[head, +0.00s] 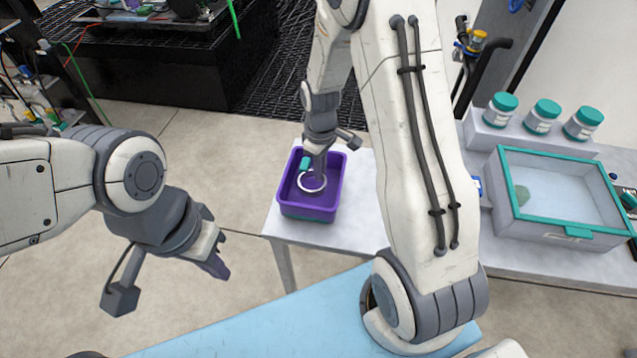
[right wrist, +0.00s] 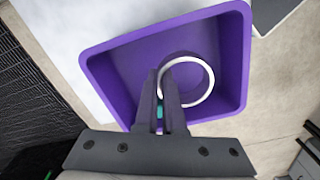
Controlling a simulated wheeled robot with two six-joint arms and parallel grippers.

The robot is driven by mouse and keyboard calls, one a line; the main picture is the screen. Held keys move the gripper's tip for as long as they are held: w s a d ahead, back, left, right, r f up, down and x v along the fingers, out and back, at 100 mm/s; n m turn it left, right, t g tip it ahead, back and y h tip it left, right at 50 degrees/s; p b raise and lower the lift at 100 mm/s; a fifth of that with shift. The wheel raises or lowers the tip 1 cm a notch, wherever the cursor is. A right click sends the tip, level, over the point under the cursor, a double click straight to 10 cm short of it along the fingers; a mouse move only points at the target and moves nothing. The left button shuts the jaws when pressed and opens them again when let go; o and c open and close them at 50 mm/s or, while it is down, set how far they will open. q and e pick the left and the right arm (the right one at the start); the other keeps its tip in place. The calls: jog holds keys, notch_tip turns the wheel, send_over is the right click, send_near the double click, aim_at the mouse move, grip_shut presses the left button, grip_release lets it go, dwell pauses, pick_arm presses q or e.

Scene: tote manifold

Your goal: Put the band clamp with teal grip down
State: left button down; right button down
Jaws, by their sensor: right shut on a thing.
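The band clamp is a white ring (head: 312,189) with a small teal grip (head: 305,163). My right gripper (head: 317,172) is shut on the clamp, over the purple tote (head: 309,213). In the right wrist view the ring (right wrist: 212,82) shows to the right of the fingers (right wrist: 170,88), and a bit of teal shows between them. The ring appears inside the tote's rim; whether it touches the floor I cannot tell. My left gripper (head: 215,262) hangs away from the tables at the left, and its finger gap is not clear.
The tote stands on a pale table (head: 360,225). To the right are a teal-rimmed clear-topped case (head: 575,232) and three white jars with teal lids (head: 542,117) on a raised block. A light blue surface (head: 250,325) lies in front.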

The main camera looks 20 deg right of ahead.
jog(key=shift+f, duration=2.1)
jog(key=shift+f, duration=0.1)
jog(key=c, duration=1)
grip_release()
